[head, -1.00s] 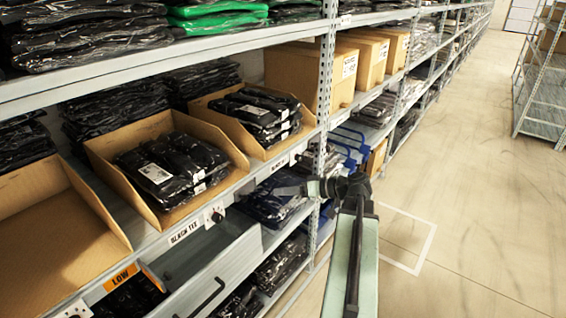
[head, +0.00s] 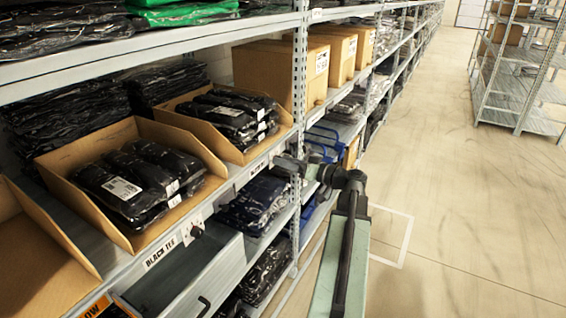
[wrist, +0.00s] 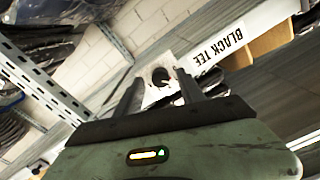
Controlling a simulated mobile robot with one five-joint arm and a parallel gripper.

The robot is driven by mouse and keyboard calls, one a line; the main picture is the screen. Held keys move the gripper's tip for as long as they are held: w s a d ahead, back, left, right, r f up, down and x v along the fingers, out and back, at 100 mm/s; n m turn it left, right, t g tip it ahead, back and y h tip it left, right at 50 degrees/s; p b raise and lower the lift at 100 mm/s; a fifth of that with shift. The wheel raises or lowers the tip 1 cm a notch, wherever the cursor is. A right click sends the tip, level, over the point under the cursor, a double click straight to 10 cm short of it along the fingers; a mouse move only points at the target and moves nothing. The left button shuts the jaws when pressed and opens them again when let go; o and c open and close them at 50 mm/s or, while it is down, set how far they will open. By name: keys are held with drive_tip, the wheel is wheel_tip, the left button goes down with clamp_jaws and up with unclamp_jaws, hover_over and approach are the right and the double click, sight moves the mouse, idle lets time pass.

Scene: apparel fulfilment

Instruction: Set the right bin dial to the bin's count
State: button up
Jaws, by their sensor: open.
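A bin dial (head: 194,231), a black knob on a white plate, sits on the shelf edge right of the BLACK TEE label (head: 160,252). In the wrist view the dial (wrist: 160,75) shows between and beyond my fingertips, with the label upside down to its right. The plate's marks are too small to read. Above it, a cardboard bin (head: 62,160) holds black bagged garments; a second bin (head: 180,118) farther right holds more. Their packs overlap, so the full count is unclear. My gripper (head: 280,164) is open and empty, right of the dial by the shelf edge.
A largely bare cardboard bin (head: 35,270) stands at left. A partly open grey drawer (head: 185,285) is below the dial. A shelf upright (head: 299,85) stands beside my gripper. The aisle floor (head: 440,170) is clear, with another rack (head: 515,95) at far right.

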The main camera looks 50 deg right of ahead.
drive_tip(key=shift+w, duration=0.1)
drive_tip(key=shift+a, duration=0.1)
clamp_jaws()
drive_tip(key=shift+m, duration=8)
